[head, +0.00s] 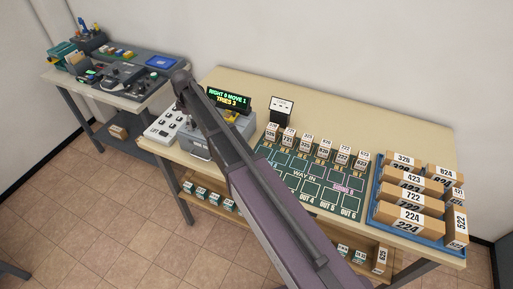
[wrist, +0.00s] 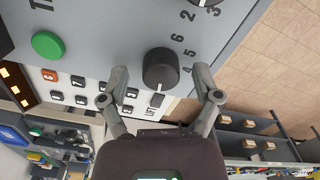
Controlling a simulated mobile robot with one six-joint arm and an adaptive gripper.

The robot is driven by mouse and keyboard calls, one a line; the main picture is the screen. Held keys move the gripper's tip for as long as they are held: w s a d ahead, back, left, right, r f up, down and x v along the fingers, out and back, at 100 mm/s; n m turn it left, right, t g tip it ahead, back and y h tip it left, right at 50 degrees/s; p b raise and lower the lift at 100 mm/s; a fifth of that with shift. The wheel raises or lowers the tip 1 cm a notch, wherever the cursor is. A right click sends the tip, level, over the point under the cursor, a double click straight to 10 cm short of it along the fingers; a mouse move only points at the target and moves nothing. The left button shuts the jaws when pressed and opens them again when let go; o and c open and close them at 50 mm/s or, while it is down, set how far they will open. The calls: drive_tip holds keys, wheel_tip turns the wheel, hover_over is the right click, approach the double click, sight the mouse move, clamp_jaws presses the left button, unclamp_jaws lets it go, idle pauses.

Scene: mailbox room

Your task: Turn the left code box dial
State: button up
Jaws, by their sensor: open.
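The grey code box (head: 203,148) stands on the left part of the long table, partly hidden behind my arm. Its display (head: 229,100) reads "RIGHT 0 MOVE 1" and "TRIES 3". In the wrist view, a black round dial (wrist: 160,68) with a light mark sits on the grey panel, ringed by numbers, with a partly legible label below it. My gripper (wrist: 161,78) is open, one finger on each side of this dial, with visible gaps. Whether the fingertips touch the panel cannot be told.
A second dial (wrist: 205,2) is cut off at the top of the wrist view. A green button (wrist: 47,44) is on the panel. A white keypad (head: 165,127) sits left of the box. A green mat (head: 300,180) and a blue tray (head: 378,212) with boxes lie to the right.

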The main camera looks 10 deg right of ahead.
sight(192, 121)
drive_tip(key=n, duration=0.9)
drive_tip(key=shift+n, duration=0.4)
wheel_tip(192, 121, up, 14)
drive_tip(key=p, duration=1.4)
drive_tip(key=s+d+f+m+b, duration=0.1)
drive_tip(key=s+d+m, duration=0.2)
drive_tip(key=s+d+f+m+b, duration=0.2)
drive_tip(key=s+d+m, duration=0.1)
drive_tip(key=d, duration=0.1)
drive_tip(key=s+d+f+m+b, duration=0.2)
drive_tip(key=s+d+m, duration=0.1)
drive_tip(key=shift+d+f, duration=0.1)
drive_tip(key=shift+d, duration=0.25)
drive_tip(key=s+d+f+m+b, duration=0.6)
drive_tip(key=s+d+m, duration=0.4)
drive_tip(key=s+m, duration=0.2)
drive_tip(key=shift+s, duration=0.5)
drive_tip(key=shift+d, duration=0.1)
